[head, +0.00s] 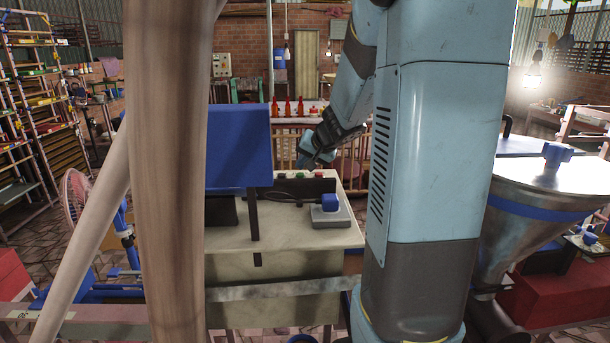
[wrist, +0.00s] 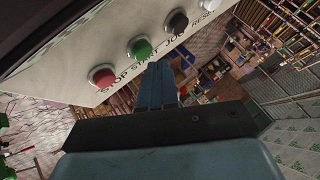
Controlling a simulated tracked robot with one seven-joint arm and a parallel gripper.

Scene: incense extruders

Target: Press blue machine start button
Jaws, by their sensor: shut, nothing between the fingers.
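The blue machine (head: 238,148) stands in the middle of the head view, with a pale top and a small dark button box (head: 300,187) at its back edge. In the wrist view its panel shows a red button (wrist: 101,76), a green button (wrist: 140,47) labelled START, a black button (wrist: 177,21) and a pale button (wrist: 208,4). My gripper (head: 314,162) hangs just above and behind the button box. Its blue fingers also show in the wrist view (wrist: 157,66); they are shut and empty. Their tips are close to the green button; I cannot tell whether they touch it.
A wooden post (head: 175,170) blocks part of the head view at left. A metal hopper (head: 535,195) stands at right. A grey block with a blue knob (head: 331,212) sits on the machine top. Behind is a table with red bottles (head: 288,107); a pink fan (head: 77,205) stands at left.

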